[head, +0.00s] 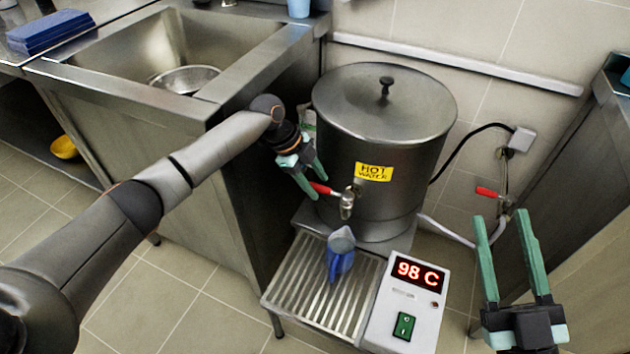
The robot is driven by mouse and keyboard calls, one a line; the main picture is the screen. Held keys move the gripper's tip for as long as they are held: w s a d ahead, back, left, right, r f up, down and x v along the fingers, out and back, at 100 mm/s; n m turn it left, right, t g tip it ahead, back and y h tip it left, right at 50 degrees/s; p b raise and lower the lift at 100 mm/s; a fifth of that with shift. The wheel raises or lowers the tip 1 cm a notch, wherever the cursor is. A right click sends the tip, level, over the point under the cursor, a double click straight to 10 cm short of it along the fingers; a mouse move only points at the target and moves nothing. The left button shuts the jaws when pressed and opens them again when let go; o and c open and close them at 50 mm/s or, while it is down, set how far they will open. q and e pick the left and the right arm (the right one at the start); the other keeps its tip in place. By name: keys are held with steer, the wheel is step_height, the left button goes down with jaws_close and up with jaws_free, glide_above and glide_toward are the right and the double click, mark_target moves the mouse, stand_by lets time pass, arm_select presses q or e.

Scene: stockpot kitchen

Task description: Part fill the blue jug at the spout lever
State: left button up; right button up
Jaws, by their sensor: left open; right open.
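The blue jug (340,262) stands on the slatted drip tray (285,285), below the metal spout (347,204) of the hot water boiler (385,130). Its blue handle faces me; I cannot tell the water level inside. The red spout lever (320,188) sticks out to the left of the spout. My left gripper (320,188) is open at the lever, with its fingertips close around the red end; I cannot tell whether they touch it. My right gripper (503,215) is open and empty, right of the boiler, fingers pointing up in the picture.
A control box (405,310) reading 98 C with a green switch stands right of the tray. A steel sink (170,50) with a bowl (184,79) is at the left. A red-handled valve (489,193) and hose are on the wall behind my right gripper. A blue cup (298,8) stands behind.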

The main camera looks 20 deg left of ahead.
mark_target(315, 186)
arm_select(q)
steer(key=shift+r, duration=0.55)
step_height(315, 186, up, 2)
steer(key=shift+r+p, duration=0.2)
steer(key=shift+p, duration=0.35)
arm_select(e)
step_height(315, 186, down, 15)
steer(key=w+d+m+g+h+p, duration=0.1)
steer(key=w+m+g+h+p, duration=0.1)
steer(key=m+g+h, duration=0.3)
arm_select(q)
steer(key=s+d+r+p, duration=0.2)
steer(key=s+d+r, duration=0.1)
steer(key=s+r, duration=0.6)
steer(key=s, duration=0.4)
steer(key=shift+s+d+r+p, duration=0.2)
steer(key=shift+s+d+p, duration=0.05)
steer(key=shift+d+p, duration=0.15)
arm_select(e)
steer(key=s+f+g, duration=0.7)
steer(key=s+f, duration=0.1)
steer(key=f, duration=0.5)
steer(key=shift+a+h, duration=0.15)
steer(key=shift+h, duration=0.25)
